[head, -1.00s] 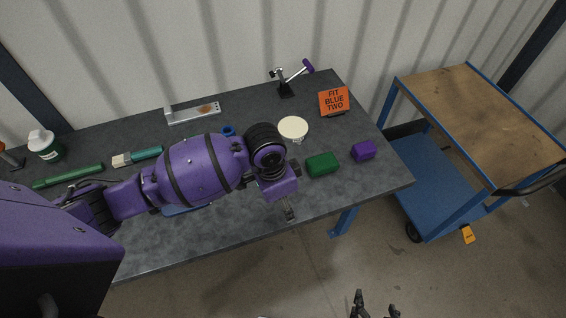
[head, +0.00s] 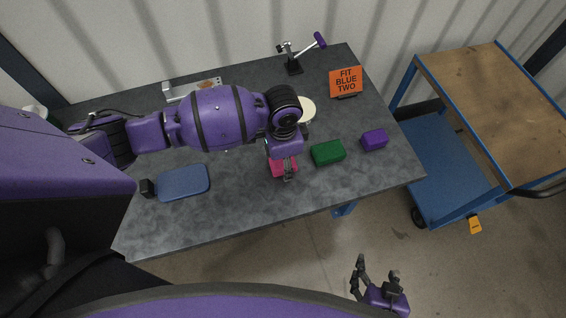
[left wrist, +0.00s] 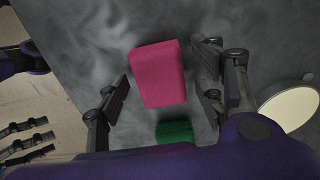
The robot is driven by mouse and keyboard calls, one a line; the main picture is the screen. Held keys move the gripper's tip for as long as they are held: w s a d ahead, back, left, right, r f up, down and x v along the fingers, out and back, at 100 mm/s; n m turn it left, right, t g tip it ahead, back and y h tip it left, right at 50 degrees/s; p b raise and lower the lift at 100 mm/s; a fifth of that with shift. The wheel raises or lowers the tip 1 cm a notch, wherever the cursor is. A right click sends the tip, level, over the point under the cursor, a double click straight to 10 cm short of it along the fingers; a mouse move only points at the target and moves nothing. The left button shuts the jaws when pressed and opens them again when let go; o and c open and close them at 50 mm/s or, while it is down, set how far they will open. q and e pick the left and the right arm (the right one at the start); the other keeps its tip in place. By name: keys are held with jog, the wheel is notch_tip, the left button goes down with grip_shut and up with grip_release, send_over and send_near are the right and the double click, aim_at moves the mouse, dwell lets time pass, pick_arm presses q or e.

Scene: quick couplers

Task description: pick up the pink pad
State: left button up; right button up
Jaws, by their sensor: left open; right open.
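The pink pad (left wrist: 159,74) is a small block on the dark table. In the left wrist view it lies between the two spread fingers of my left gripper (left wrist: 165,95), with a gap to the fingers on both sides. In the head view the pink pad (head: 283,167) is partly hidden by my left gripper (head: 288,172), which is over it, open and empty. My right gripper (head: 376,274) is open and empty, off the table's front edge at the bottom of the head view.
A green block (head: 328,152) lies just right of the pink pad, and a purple block (head: 374,139) beyond it. A round cream disc (head: 308,109) is behind. A blue tray (head: 184,183) lies left. An orange sign (head: 346,81) reads "FIT BLUE TWO". A cart (head: 480,110) stands right.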

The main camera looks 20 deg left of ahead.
pick_arm(q)
jog(key=shift+f, duration=0.15)
jog(key=c, duration=1.1)
jog(key=shift+w+r, duration=0.1)
jog(key=shift+r, duration=0.35)
notch_tip(320, 180, up, 2)
jog(key=shift+r, duration=0.1)
jog(key=s+d+r+p, duration=0.1)
jog(key=s+d+r, duration=0.6)
jog(key=s+r, duration=0.3)
jog(key=shift+s+d+p, duration=0.2)
jog(key=shift+s+p, duration=0.2)
jog(key=shift+s, duration=0.6)
pick_arm(e)
jog(key=shift+w+a+r, duration=0.2)
jog(key=shift+w+r, duration=0.25)
jog(key=shift+r, duration=0.35)
